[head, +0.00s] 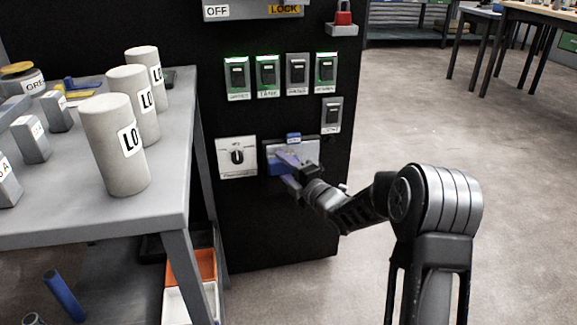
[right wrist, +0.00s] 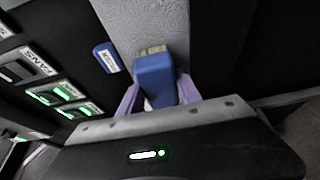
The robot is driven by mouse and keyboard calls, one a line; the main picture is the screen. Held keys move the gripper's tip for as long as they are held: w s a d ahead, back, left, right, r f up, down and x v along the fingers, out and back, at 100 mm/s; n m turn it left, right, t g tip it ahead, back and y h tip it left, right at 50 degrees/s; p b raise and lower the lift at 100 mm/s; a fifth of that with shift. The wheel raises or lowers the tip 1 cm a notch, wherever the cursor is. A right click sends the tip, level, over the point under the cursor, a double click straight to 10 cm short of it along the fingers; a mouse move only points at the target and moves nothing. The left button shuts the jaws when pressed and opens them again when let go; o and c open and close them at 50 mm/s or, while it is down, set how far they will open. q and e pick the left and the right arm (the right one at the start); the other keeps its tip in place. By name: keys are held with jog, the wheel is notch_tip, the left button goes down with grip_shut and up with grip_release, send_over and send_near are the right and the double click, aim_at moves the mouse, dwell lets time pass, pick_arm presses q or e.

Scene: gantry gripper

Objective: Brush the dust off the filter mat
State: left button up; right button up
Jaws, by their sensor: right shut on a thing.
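The filter mat (head: 307,147) is a grey panel low on the front of the black cabinet; it also fills the top middle of the right wrist view (right wrist: 140,22). My right gripper (head: 286,167), with its purple fingers, is shut on a blue brush (right wrist: 155,78). The brush's pale bristles (right wrist: 152,50) point at the mat and appear to be at its surface; I cannot tell how firmly they touch. In the head view the fingers and brush cover the mat's lower left part. Dust on the mat is too fine to make out. My left gripper is not in view.
A rotary knob plate (head: 237,157) sits left of the mat, and several lit switches (head: 267,76) are above. A red beacon (head: 343,17) stands out at the upper right. A grey table (head: 185,150) with canisters (head: 113,145) stands left.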

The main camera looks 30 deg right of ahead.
jog(key=shift+w+a, duration=0.2)
jog(key=shift+a, duration=0.45)
jog(key=shift+w+a, duration=0.2)
jog(key=shift+a, duration=0.4)
jog(key=shift+r, duration=0.25)
jog(key=shift+s+d, duration=0.25)
jog(key=shift+d, duration=0.75)
jog(key=shift+s+d, duration=0.2)
jog(key=shift+d, duration=0.95)
jog(key=shift+c, duration=0.6)
jog(key=shift+d, duration=0.1)
jog(key=shift+d, duration=0.15)
jog(key=shift+s+d, duration=0.3)
jog(key=shift+d, duration=0.6)
jog(key=shift+s+d, duration=0.3)
jog(key=shift+d, duration=0.55)
